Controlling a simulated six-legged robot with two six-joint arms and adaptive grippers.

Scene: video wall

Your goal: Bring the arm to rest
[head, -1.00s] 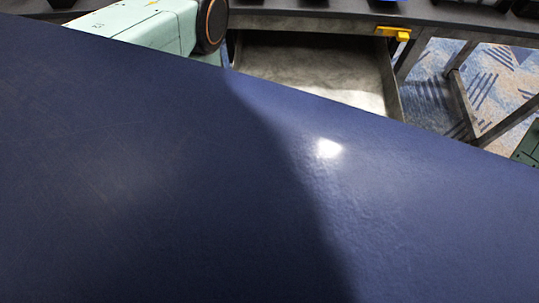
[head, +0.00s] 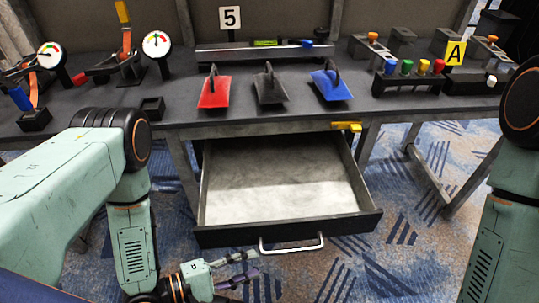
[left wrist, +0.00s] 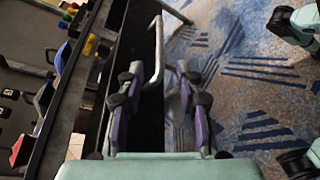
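My left gripper (head: 246,266) is low in front of the open drawer (head: 285,180), just left of its handle (head: 292,246). Its two purple-grey fingers are spread and hold nothing. In the left wrist view the gripper (left wrist: 154,78) is open, with the metal handle (left wrist: 157,45) showing between and beyond the fingertips. I cannot tell whether a finger touches the handle. The drawer is pulled out under the workbench (head: 185,112) and looks empty. My right arm shows at the right edge of the head view, but its gripper is out of view.
On the bench are red (head: 214,92), grey (head: 270,90) and blue (head: 331,86) paddle-like pieces, two gauges, levers and a rack of coloured knobs (head: 408,72). Patterned carpet (head: 400,220) is clear right of the drawer.

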